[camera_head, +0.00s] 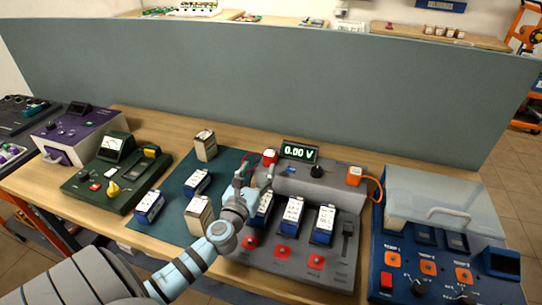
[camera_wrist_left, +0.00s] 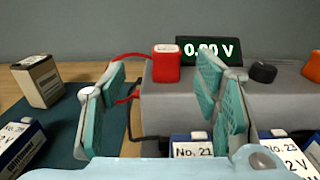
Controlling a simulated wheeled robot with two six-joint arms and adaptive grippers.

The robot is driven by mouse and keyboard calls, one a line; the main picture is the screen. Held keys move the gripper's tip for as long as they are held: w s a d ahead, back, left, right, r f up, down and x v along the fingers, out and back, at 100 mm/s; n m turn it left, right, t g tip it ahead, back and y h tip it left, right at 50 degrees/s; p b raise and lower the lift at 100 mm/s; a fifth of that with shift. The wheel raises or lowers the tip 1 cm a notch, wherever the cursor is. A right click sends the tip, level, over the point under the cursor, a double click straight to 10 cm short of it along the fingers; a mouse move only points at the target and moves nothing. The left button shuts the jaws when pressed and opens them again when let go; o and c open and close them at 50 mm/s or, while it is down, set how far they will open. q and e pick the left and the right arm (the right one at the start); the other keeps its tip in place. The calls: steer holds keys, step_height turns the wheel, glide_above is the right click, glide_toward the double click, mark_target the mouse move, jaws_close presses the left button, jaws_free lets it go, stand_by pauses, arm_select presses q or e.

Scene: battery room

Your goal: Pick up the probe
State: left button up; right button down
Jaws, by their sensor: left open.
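A red block-shaped probe (camera_head: 269,157) stands on the back ledge of the grey tester (camera_head: 290,262), left of the display. In the left wrist view the red probe (camera_wrist_left: 166,62) is ahead, between the open fingers, with red cable beside it. A similar orange probe (camera_head: 354,175) with an orange cable sits at the ledge's right end; it is cut off in the left wrist view (camera_wrist_left: 312,66). My left gripper (camera_head: 254,180) is open and empty, in front of the red probe and apart from it. My right gripper is in neither view.
The display (camera_head: 299,152) reads 0.00 V beside a black knob (camera_head: 317,171). Several batteries stand in the tester and on the teal mat (camera_head: 176,215). A green device (camera_head: 117,174) is left, a blue panel (camera_head: 447,262) right. A grey partition (camera_head: 270,90) rises behind.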

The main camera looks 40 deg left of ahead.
mark_target(268, 158)
arm_select(q)
steer(key=x, duration=0.8)
steer(key=shift+w+d+f+b, duration=0.25)
steer(key=shift+w+d+b, duration=0.05)
steer(key=shift+d, duration=0.05)
steer(key=c, duration=1.3)
